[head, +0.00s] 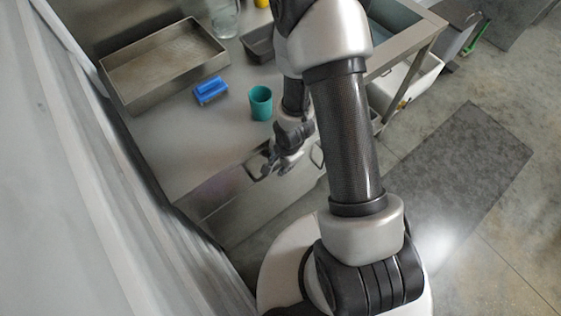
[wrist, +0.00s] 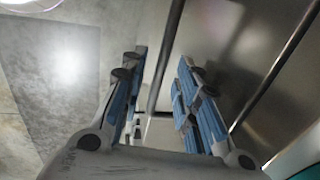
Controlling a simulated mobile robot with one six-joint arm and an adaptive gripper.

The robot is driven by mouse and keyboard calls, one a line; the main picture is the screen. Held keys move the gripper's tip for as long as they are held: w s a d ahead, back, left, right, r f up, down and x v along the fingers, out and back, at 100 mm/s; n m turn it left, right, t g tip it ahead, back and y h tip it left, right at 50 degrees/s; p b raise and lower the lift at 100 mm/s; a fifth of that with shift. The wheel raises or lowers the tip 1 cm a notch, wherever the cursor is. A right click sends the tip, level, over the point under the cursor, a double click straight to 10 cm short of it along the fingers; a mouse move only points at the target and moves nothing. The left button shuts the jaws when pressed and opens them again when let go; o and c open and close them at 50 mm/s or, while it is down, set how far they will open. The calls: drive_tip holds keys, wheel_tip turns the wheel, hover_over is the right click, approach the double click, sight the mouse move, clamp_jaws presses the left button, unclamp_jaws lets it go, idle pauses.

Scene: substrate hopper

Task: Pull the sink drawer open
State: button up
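The drawer front (head: 262,205) is a grey metal panel under the near edge of the counter, partly hidden by my arm. My gripper (head: 262,168) is at the upper part of this front, close to the handle. In the wrist view my gripper (wrist: 161,62) is open, with blue-padded fingers apart. A thin dark bar (wrist: 167,55), which looks like the handle, runs between the fingers. I see no clear contact on either finger. The drawer looks shut, though its upper edge is partly hidden.
A second bar (wrist: 276,72) crosses the right of the wrist view. A grey mat (head: 465,170) lies on open floor at right.

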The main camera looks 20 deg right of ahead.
clamp_jaws()
drive_tip(key=shift+s, duration=0.1)
idle(0.6)
